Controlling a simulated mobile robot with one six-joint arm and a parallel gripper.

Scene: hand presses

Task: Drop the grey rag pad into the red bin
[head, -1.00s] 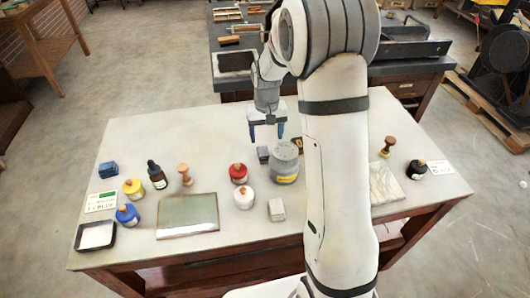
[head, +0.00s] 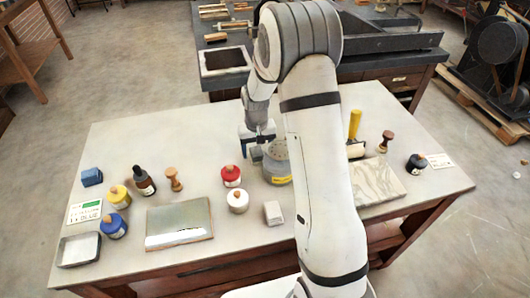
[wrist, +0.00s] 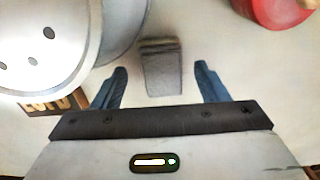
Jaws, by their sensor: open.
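A small dark grey block, which looks like the grey rag pad (head: 257,153), stands on the table left of a grey tin, partly hidden by my gripper. In the wrist view the grey pad (wrist: 162,70) lies ahead, between the lines of my two blue fingers. My gripper (head: 258,133) is open and empty, low over the pad; the open fingers also show in the wrist view (wrist: 160,80). I see no red bin; a small red pot (head: 231,175) with a knob stands nearby, also in the wrist view (wrist: 276,10).
The grey tin (head: 277,168) with a perforated lid stands close right of the pad. A white pot (head: 237,201) and a pale block (head: 273,213) are in front. A glassy plate (head: 179,223), bottles and a stamp stand left. My arm hides part of the table.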

